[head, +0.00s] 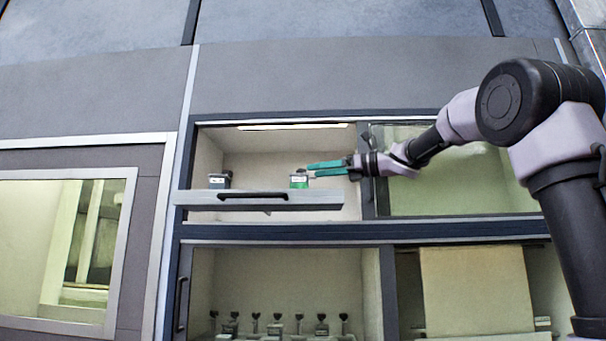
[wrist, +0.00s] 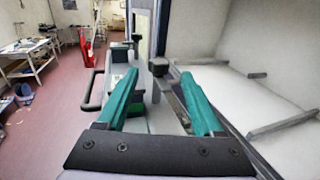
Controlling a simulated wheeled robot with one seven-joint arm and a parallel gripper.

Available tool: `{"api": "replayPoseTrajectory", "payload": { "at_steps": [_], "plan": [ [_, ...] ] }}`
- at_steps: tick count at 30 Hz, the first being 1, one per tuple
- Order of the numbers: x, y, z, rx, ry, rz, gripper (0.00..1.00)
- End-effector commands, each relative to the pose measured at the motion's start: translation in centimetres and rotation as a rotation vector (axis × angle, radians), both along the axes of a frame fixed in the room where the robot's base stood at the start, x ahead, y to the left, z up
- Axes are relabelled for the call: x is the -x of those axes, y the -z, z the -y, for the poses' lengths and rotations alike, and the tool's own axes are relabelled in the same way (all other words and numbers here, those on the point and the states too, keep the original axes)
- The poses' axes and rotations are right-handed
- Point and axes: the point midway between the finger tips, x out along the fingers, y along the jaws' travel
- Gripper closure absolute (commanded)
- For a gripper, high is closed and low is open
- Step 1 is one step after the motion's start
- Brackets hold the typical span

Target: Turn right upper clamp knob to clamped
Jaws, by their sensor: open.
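In the head view, two small dark blocks with pale labels stand on the pulled-out drawer front of the upper bay, a left one (head: 219,181) and a right one (head: 299,181). The right block shows green on its lower part. My gripper (head: 326,169) has teal fingers pointing left, just above and to the right of the right block. In the wrist view my gripper (wrist: 163,108) is open, and a dark knob-like top (wrist: 159,66) shows beyond and between the fingertips. I see no contact. I cannot tell the knob's turn position.
The drawer front (head: 320,198) carries a black bar handle (head: 253,195), also seen in the wrist view (wrist: 92,90). A glass pane (head: 430,195) lies right of the bay. Several knobs (head: 276,325) stand in the lower bay. A red extinguisher (wrist: 87,52) stands far off.

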Motion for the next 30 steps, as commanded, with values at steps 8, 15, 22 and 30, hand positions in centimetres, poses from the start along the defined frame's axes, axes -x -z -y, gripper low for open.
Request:
{"api": "replayPoseTrajectory", "payload": {
  "at_steps": [8, 15, 22, 30],
  "plan": [
    [-1.6, 0.0, -4.4, -0.002, -0.002, -0.002, 0.31],
    [-2.0, 0.0, -5.6, -0.001, 0.000, -0.001, 0.31],
    [-2.0, 0.0, -5.6, -0.003, 0.001, -0.001, 0.35],
    [-2.0, 0.0, -5.6, -0.003, 0.001, -0.002, 1.00]
  ]
}}
